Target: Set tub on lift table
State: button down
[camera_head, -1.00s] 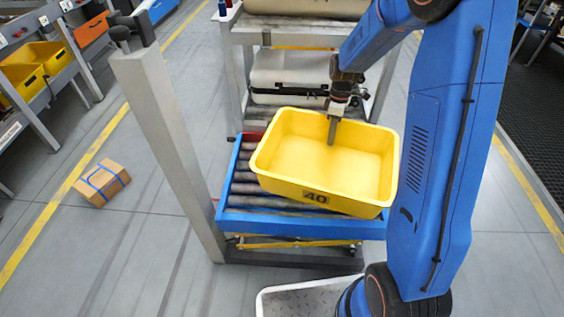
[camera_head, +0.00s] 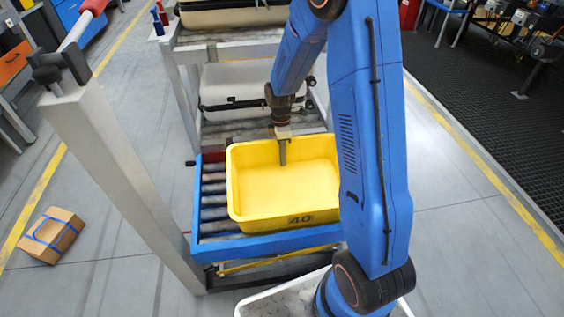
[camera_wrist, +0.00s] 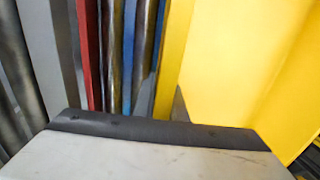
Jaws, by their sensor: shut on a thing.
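The yellow tub (camera_head: 250,205), marked 40, is upright over the blue-framed roller top of the lift table (camera_head: 222,249). Its right end is partly hidden behind my arm. I cannot tell whether its base touches the rollers (camera_head: 214,200). Several rollers show bare to the left of the tub. My gripper (camera_head: 283,156) points down at the tub's far wall and is shut on it. In the wrist view the yellow tub wall (camera_wrist: 225,60) fills the right side, beside a red edge and rollers on the left.
A roller rack (camera_head: 190,90) with pale cases stands just behind the lift table. A grey post (camera_head: 120,180) rises close on its left. A cardboard box (camera_head: 50,235) lies on the floor at the left. A white tray (camera_head: 270,300) is at the front. Floor on the right is clear.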

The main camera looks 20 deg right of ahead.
notch_tip(320, 180, down, 3)
jog(key=shift+r, duration=0.2)
jog(key=c, duration=1.8)
grip_release()
